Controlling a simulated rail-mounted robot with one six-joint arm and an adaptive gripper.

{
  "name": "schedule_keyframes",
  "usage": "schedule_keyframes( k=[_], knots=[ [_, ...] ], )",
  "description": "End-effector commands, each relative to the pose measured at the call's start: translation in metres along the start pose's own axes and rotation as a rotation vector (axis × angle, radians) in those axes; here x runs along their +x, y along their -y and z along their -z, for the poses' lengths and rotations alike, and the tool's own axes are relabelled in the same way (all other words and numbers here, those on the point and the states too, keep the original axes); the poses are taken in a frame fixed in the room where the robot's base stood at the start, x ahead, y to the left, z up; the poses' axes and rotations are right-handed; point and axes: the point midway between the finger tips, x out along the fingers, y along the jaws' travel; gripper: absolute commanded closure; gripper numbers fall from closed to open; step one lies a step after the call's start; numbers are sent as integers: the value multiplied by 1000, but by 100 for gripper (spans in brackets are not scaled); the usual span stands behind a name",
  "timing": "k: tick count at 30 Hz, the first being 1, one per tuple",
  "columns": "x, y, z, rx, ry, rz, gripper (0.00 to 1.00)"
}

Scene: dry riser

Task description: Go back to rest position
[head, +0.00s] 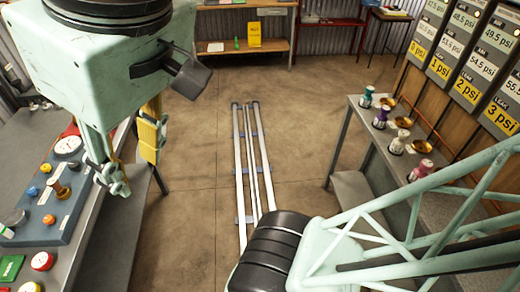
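My gripper (135,174) hangs at the upper left, below the pale green wrist housing, over the edge of the left bench. Its two fingers, one pale green and one largely yellow, stand apart with a gap between them. I see nothing held there. The left bench (112,250) carries a blue control panel (78,205) with coloured buttons, a round gauge (67,146) and a brass-coloured knob (59,189). The gripper is close to the panel's right edge in the picture; whether it touches anything is unclear.
Floor rails (252,160) run down the middle with clear floor on both sides. The right bench (352,128) holds several coloured-top valves and brass dishes, below a psi board (470,50). A wooden bench (222,47) with a yellow sign (254,34) stands at the back.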

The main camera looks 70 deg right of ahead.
Motion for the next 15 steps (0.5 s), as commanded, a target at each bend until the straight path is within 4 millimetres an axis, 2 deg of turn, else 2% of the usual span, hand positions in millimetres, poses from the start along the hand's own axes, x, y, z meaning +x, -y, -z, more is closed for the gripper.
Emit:
schedule_keyframes(
  k=[1, 6, 15],
  knots=[
    [11, 0, -6, 0, 1, 0, 69],
    [26, 0, -12, 0, 1, 0, 69],
    [34, 0, -15, 0, 1, 0, 69]
  ],
)
